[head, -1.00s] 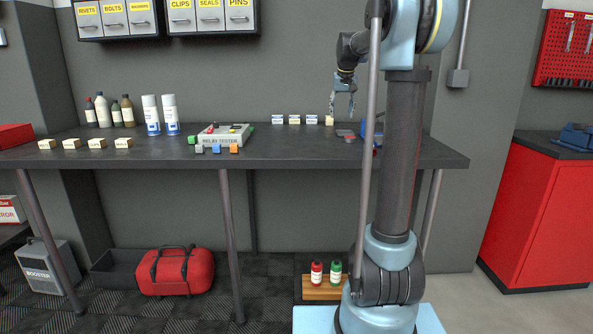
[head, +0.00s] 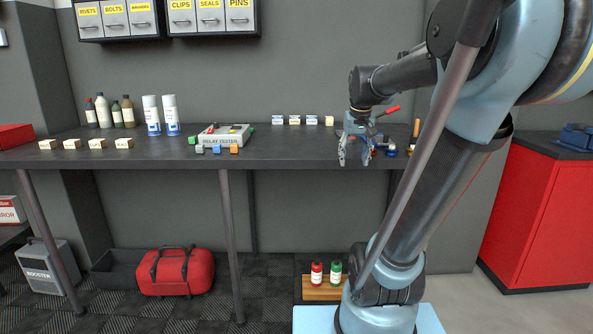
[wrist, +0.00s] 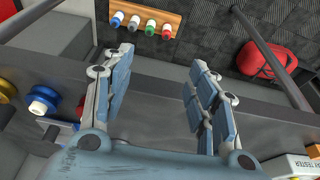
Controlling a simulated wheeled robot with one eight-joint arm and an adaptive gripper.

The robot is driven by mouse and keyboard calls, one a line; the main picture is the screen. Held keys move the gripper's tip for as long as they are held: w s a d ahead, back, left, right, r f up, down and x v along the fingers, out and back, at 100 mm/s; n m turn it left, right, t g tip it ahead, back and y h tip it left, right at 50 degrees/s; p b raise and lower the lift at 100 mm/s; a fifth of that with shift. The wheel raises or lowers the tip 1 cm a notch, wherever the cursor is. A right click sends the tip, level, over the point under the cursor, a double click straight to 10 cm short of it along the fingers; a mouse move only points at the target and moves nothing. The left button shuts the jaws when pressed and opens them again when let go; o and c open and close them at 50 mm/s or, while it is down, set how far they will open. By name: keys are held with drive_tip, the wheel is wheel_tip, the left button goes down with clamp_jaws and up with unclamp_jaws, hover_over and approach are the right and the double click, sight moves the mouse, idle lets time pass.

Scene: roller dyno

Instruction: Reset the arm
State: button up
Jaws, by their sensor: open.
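My gripper (head: 355,160) hangs at the front edge of the dark workbench (head: 290,160), toward its right part, in the head view. Its fingers point down and are apart. In the wrist view my gripper (wrist: 160,85) is open, with only bench top, bench edge and floor showing between the fingers. My arm is bent over the right end of the bench and hides part of it.
A relay tester (head: 222,136) with small coloured blocks stands left of my gripper. Small round items (head: 391,150) lie close to its right. Bottles on a wooden rack (head: 322,290) sit on the floor below. A red bag (head: 178,272) lies lower left.

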drive_tip(key=s+f+g, duration=0.1)
drive_tip(key=s+f, duration=1.8)
drive_tip(key=s, duration=0.2)
drive_tip(key=shift+f, duration=0.15)
drive_tip(key=shift+d, duration=0.1)
